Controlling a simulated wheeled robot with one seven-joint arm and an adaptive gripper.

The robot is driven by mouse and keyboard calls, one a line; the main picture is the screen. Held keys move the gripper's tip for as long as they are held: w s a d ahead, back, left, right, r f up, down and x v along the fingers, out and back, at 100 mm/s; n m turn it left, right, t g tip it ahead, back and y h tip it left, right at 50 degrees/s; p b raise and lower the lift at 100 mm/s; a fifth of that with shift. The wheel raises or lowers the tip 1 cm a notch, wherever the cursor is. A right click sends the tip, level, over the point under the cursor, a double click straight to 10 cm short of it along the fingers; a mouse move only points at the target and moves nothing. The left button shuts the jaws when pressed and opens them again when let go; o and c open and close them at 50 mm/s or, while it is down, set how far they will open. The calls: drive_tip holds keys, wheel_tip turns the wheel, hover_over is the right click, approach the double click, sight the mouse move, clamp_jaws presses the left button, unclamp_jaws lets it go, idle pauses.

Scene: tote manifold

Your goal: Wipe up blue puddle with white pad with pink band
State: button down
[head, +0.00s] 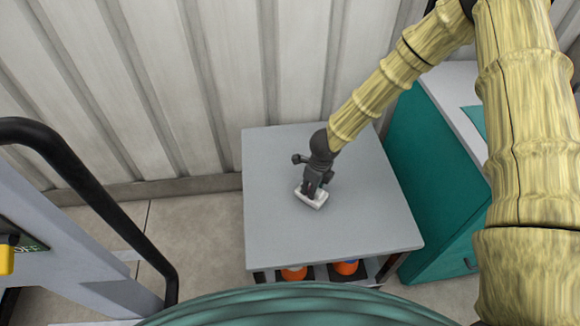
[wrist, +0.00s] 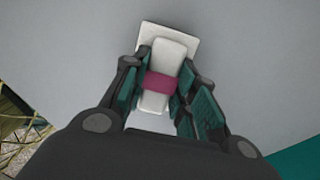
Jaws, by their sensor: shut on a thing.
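The white pad (head: 311,201) is at the middle of the grey table top in the head view. In the wrist view the white pad (wrist: 151,101) shows a raised white grip with a pink band (wrist: 161,83) around it, over a wider flat base. My gripper (head: 314,189) points down with its fingers closed on both sides of this grip, and the wrist view also shows my gripper (wrist: 163,88). The pad is at or just above the table; I cannot tell if it touches. No blue puddle shows in either view; the area under the pad is hidden.
The grey table top (head: 282,160) is otherwise bare around the pad. Orange objects (head: 294,273) sit on a shelf below its front edge. A teal cabinet (head: 428,150) stands close on the right, and a ribbed wall (head: 230,80) is behind.

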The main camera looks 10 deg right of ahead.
wheel_tip(320, 180, up, 4)
drive_tip(key=p, duration=0.2)
drive_tip(key=shift+s+p, duration=0.15)
drive_tip(key=shift+p, duration=0.15)
drive_tip(key=shift+w+r+p, duration=0.2)
drive_tip(key=shift+r+p, duration=0.7)
drive_tip(key=shift+p, duration=0.2)
wheel_tip(320, 180, up, 2)
drive_tip(key=shift+s+r+p, duration=0.1)
drive_tip(key=shift+r+p, duration=0.15)
drive_tip(key=shift+p, duration=0.85)
